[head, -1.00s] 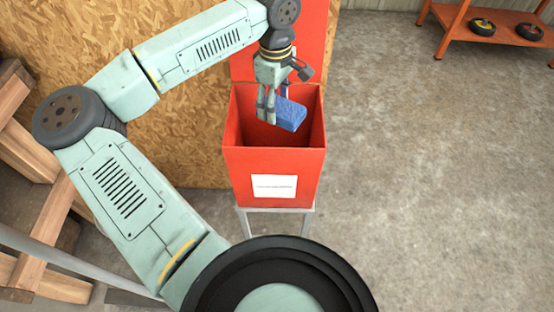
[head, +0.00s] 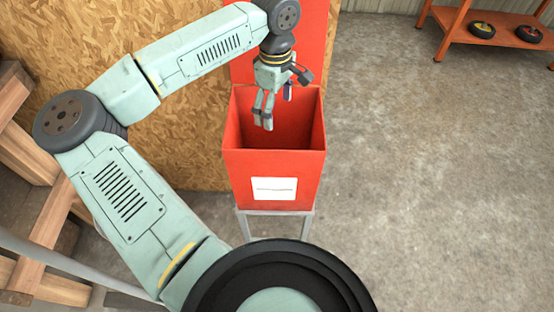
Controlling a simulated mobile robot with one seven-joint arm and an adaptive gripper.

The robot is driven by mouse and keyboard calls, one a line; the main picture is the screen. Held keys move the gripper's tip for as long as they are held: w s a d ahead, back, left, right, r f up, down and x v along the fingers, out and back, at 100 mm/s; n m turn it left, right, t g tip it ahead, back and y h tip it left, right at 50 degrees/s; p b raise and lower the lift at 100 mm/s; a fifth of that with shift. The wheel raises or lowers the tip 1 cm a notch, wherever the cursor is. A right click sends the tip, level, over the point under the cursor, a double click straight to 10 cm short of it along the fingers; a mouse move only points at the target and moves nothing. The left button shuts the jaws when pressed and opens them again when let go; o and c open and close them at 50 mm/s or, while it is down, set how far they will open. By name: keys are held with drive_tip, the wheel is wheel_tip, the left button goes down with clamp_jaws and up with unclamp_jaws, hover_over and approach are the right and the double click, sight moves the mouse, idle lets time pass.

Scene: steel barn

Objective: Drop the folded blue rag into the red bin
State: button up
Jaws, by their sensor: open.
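The red bin (head: 245,172) stands on a grey metal stand, with its lid raised at the back and a white label on its front. My gripper (head: 277,112) points down over the bin's mouth, with its fingers apart and nothing between them. The folded blue rag is not visible now. The lower inside of the bin is hidden by its front wall, so I cannot see what lies at the bottom.
A chipboard panel (head: 175,150) stands behind and left of the bin. Wooden beams (head: 25,145) are stacked at the far left. An orange shelf (head: 495,38) with round discs is at the top right. The concrete floor (head: 430,180) on the right is clear.

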wheel_tip(320, 180, up, 12)
idle(0.5)
idle(0.3)
